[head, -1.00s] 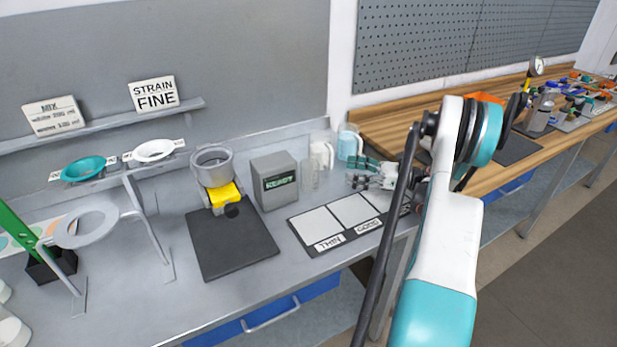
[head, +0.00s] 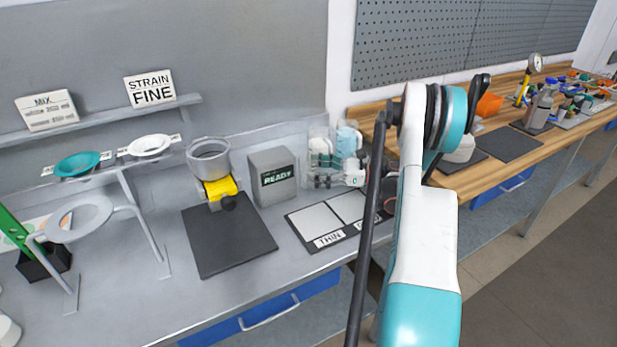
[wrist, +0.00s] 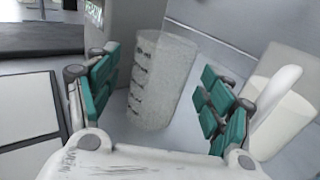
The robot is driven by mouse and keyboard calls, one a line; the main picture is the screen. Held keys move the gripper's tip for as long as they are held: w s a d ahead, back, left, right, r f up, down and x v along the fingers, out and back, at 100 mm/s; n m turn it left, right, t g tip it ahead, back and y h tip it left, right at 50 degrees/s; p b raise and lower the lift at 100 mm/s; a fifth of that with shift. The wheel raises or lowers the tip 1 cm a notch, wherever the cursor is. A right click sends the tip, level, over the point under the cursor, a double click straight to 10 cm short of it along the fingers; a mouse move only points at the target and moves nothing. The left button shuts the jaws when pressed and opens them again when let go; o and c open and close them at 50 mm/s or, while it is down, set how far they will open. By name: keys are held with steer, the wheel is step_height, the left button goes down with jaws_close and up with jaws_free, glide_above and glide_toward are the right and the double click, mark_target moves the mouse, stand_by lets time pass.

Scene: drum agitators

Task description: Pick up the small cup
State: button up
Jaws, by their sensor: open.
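The small cup (wrist: 162,80) is clear with dark graduation marks. In the wrist view it stands upright on the grey bench, between the two teal-padded fingers of my gripper (wrist: 160,66). The fingers are open, with gaps visible on both sides of the cup. In the head view my gripper (head: 322,163) is low over the bench, right of the grey READY box (head: 270,177). It largely hides the cup there.
A white-handled jug (wrist: 285,105) stands close to the right finger, and a light-blue jug (head: 348,140) is behind my gripper. The THIN/GOOD mat (head: 320,222) lies in front. A dark pad (head: 228,240) and grey pot (head: 208,155) are further left.

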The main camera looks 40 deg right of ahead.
mark_target(306, 169)
steer(key=x, duration=0.3)
steer(key=shift+f+b, duration=0.1)
steer(key=shift+b, duration=0.25)
steer(key=c, duration=0.9)
step_height(306, 169, up, 20)
steer(key=p, duration=0.6)
steer(key=shift+a, duration=0.1)
